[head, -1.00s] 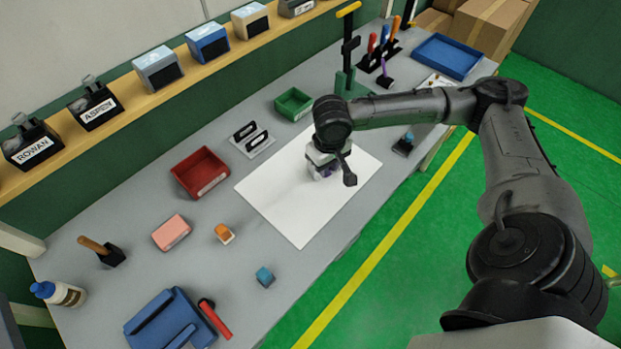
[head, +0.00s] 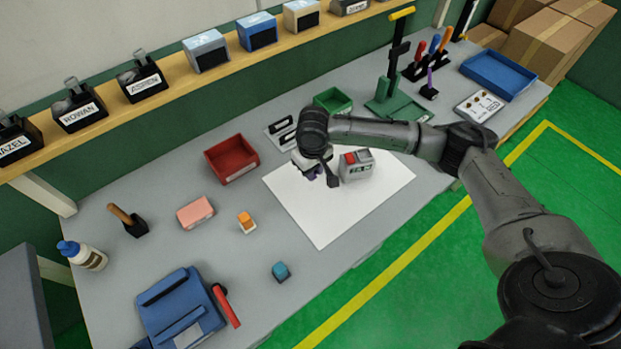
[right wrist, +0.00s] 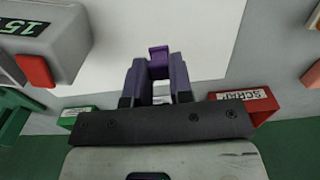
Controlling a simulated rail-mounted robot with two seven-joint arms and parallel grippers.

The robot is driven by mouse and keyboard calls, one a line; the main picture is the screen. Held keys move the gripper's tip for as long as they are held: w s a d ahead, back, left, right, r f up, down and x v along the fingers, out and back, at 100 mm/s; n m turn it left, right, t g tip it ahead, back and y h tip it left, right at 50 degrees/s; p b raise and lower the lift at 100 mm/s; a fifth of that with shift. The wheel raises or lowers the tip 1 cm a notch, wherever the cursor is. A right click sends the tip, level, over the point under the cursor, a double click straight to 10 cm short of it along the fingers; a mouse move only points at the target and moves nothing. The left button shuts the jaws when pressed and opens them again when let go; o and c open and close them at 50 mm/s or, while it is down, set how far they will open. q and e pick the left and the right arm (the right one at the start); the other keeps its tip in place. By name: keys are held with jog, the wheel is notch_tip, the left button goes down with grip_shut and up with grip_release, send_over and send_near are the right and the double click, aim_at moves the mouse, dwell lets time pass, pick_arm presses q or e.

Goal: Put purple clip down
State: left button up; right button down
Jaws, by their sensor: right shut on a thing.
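The purple clip (right wrist: 158,58) sits between the fingertips of my right gripper (right wrist: 157,85) in the right wrist view, with white sheet behind it. My right gripper (head: 316,172) is shut on the clip, over the back-left part of the white sheet (head: 325,220). In the head view only a small dark purple patch shows beneath the hand; the wrist hides the rest. I cannot tell whether the clip touches the sheet. My left gripper is not in view.
A grey device (head: 358,168) with a red button stands on the sheet, just right of my gripper. A red bin (head: 232,160) is left, a green bin (head: 333,100) behind. An orange block (head: 246,222) and blue block (head: 281,271) lie left. The sheet's front is clear.

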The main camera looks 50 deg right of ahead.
jog(key=shift+w+a+f, duration=0.15)
jog(key=shift+w+f, duration=0.1)
jog(key=shift+w, duration=0.1)
jog(key=shift+f+b, duration=0.45)
jog(key=shift+f, duration=1.55)
jog(key=c, duration=1)
grip_release()
jog(key=shift+f, duration=0.1)
